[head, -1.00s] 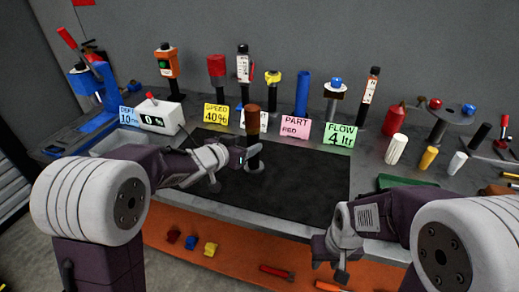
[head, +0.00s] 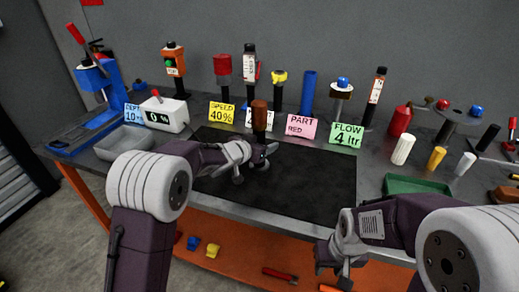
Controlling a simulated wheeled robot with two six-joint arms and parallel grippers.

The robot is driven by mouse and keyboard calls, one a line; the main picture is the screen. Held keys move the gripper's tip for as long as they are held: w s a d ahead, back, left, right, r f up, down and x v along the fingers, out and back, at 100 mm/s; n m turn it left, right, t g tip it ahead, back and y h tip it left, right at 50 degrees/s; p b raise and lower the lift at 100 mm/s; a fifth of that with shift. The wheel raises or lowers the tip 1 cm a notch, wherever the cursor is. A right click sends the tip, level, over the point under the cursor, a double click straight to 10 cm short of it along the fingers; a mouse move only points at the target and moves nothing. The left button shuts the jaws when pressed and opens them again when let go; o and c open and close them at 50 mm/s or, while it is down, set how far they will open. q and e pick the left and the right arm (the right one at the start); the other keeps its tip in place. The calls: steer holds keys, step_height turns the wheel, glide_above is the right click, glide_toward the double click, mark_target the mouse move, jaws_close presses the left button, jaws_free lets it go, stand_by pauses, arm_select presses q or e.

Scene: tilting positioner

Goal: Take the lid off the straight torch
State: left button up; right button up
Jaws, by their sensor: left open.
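An upright dark cylinder with a brown top (head: 259,116) stands on the black mat; it looks like the straight torch with its lid, though I cannot be sure. My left gripper (head: 256,166) is open at its lower part. The gripper hides the cylinder's lower part, and I cannot tell whether the fingers are around it or in front of it. The brown top is clear above the gripper. My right gripper (head: 335,272) hangs low at the bench's front edge, away from the cylinder; its finger opening is unclear.
Behind the mat (head: 310,190) stand sign cards, such as a pink card (head: 301,127), and several upright tools, including a blue cylinder (head: 309,92). A white box (head: 165,113) is at left. A green tray (head: 416,185) and loose cylinders are at right. The mat's right part is clear.

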arm_select(q)
steer(key=shift+w+d+f, duration=0.1)
steer(key=shift+w+d, duration=0.05)
steer(key=shift+w, duration=0.1)
steer(key=shift+s, duration=0.1)
jaws_close()
stand_by(1.1)
steer(key=shift+r, duration=0.2)
